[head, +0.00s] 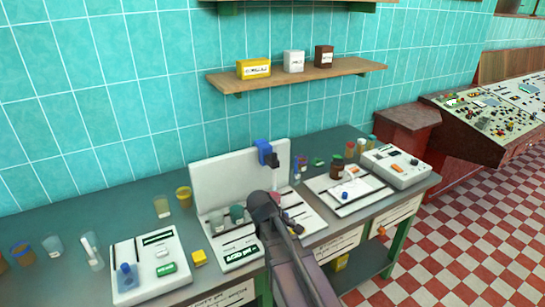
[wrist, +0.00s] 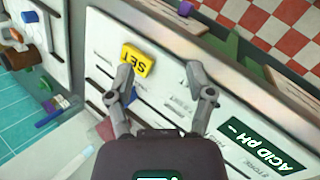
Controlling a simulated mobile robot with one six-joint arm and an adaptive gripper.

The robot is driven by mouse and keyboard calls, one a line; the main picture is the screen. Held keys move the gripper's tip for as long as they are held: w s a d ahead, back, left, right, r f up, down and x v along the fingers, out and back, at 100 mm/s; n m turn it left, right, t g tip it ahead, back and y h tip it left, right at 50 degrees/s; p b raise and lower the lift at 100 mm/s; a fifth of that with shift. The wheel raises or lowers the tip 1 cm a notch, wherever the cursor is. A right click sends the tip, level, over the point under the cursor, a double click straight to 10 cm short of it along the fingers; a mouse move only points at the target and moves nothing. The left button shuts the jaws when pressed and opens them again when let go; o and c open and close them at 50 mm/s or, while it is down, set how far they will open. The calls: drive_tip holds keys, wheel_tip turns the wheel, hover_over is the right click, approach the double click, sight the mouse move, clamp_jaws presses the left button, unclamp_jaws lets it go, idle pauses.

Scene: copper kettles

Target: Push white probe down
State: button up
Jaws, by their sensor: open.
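I cannot pick out the white probe with certainty. A thin white stick (head: 88,243) stands tilted in a clear beaker at the left of the bench in the head view. The middle station has a white back panel (head: 225,178) with a blue clamp (head: 263,152) at its top. My gripper (wrist: 160,76) is open and empty over a white board (wrist: 170,82) in the wrist view. A yellow block marked SET (wrist: 137,60) lies just beyond its left finger. A green ACID pH label (wrist: 263,146) is at lower right. My arm covers part of the station in the head view.
A white tray (head: 125,245) with a blue-topped item stands left, near a small yellow block (head: 199,257). Jars and a white instrument (head: 397,165) stand right. A wooden shelf (head: 300,75) with three boxes hangs above. Bare bench lies at the back left.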

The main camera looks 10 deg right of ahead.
drive_tip(key=w+a+r+n+t+h, duration=0.3)
drive_tip(key=w+a+r+n+h, duration=0.25)
drive_tip(key=w+r+n, duration=0.4)
drive_tip(key=n+t+h, duration=0.4)
drive_tip(key=n, duration=0.2)
approach(271, 157)
drive_tip(key=v, duration=0.2)
drive_tip(key=shift+s+a+p, duration=0.25)
drive_tip(key=shift+p, duration=0.05)
drive_tip(key=x, duration=1.3)
drive_tip(key=shift+w+d, duration=0.1)
drive_tip(key=shift+d, duration=0.25)
clamp_jaws()
